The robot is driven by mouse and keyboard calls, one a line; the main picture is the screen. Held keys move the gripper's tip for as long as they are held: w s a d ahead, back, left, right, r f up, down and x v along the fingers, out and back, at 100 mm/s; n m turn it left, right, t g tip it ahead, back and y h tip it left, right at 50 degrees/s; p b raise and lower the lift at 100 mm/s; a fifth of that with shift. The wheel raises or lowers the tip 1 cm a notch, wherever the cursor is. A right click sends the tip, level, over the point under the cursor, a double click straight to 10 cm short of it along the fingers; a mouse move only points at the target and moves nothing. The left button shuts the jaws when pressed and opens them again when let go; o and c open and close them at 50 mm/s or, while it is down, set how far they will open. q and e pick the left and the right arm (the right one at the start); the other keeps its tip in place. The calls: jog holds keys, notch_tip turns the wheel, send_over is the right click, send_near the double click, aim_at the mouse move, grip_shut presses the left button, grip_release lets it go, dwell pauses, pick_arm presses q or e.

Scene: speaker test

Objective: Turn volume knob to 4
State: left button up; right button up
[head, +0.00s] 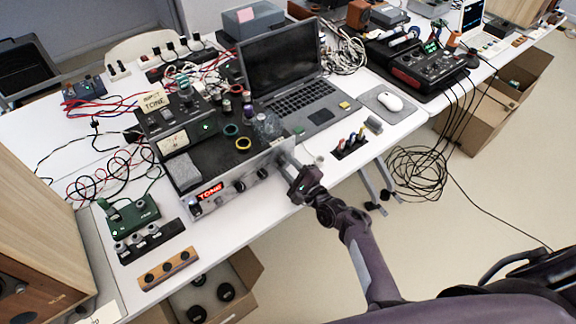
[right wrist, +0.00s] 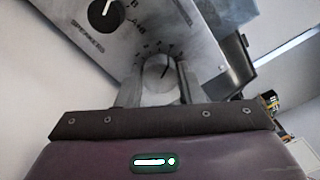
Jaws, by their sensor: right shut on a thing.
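The silver amplifier (head: 228,194) stands at the table's front edge with a red lit display (head: 210,190) and several knobs on its front panel. My right gripper (head: 284,158) reaches the right end of this panel. In the right wrist view, its two fingers (right wrist: 160,80) are shut on a grey round knob (right wrist: 157,68), one on each side. A black knob (right wrist: 105,14) with a white pointer shows above left, beside a "SPEAKERS" label. My left gripper is not in view.
An open laptop (head: 300,100) and a mouse (head: 390,101) stand behind and right of the amplifier. Tape rolls and a glass jar (head: 267,127) sit on its top.

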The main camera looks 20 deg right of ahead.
jog(key=o, duration=1)
jog(key=shift+c, duration=0.2)
jog(key=v, duration=0.8)
jog(key=shift+w, duration=0.1)
